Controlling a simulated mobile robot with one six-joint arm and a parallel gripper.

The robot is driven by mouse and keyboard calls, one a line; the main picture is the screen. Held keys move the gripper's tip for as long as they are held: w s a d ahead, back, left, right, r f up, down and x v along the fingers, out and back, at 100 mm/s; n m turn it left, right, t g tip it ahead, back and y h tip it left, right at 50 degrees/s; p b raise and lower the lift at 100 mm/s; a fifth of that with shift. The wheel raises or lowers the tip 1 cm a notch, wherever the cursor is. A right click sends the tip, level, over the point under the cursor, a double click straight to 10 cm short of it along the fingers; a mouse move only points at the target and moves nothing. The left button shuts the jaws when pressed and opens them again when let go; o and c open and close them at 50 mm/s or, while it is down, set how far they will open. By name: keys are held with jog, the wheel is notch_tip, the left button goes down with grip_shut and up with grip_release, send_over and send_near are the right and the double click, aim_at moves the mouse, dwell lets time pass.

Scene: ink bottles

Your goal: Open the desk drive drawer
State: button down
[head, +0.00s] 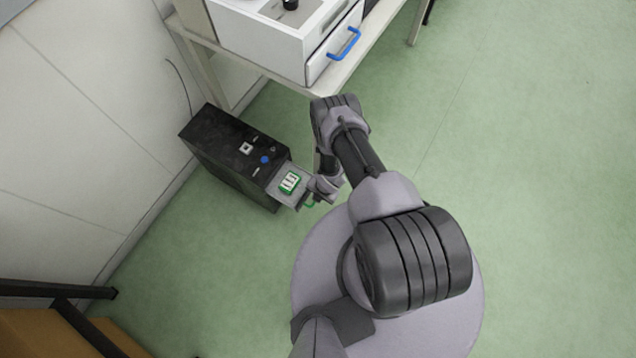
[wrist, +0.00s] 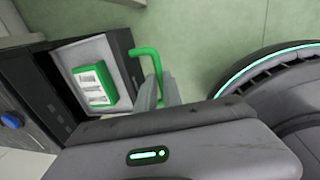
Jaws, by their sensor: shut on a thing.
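The black drive unit (head: 225,150) stands on the floor by the wall. Its drawer (head: 283,196) is pulled out of the front, and the wrist view shows its light inner floor (wrist: 88,52). A green case with a white label (head: 289,182) lies in the drawer; it also shows in the wrist view (wrist: 96,86). The drawer's green handle (wrist: 146,51) shows at the drawer front. My gripper (wrist: 160,92) is shut on this handle, its fingers partly covering it. In the head view my gripper (head: 316,197) is at the drawer's front, and the handle is mostly hidden.
A white cabinet with a blue-handled drawer (head: 328,60) stands on a table above the unit. A blue button (head: 265,160) is on top of the black unit. A dark-framed wooden piece (head: 40,330) is at lower left. Green floor is clear at right.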

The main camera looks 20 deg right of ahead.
jog(key=shift+w, duration=0.1)
jog(key=c, duration=1.5)
grip_release()
jog(key=shift+w+a, duration=0.1)
jog(key=shift+a, duration=0.05)
jog(key=shift+r, duration=0.1)
jog(key=r+p, duration=0.3)
jog(key=r, duration=0.2)
jog(key=s+d+r+p, duration=0.1)
jog(key=r+p, duration=0.2)
jog(key=r, duration=0.3)
jog(key=s+d+r+p, duration=0.1)
jog(key=r+p, duration=0.2)
jog(key=r, duration=0.3)
jog(key=shift+s, duration=0.25)
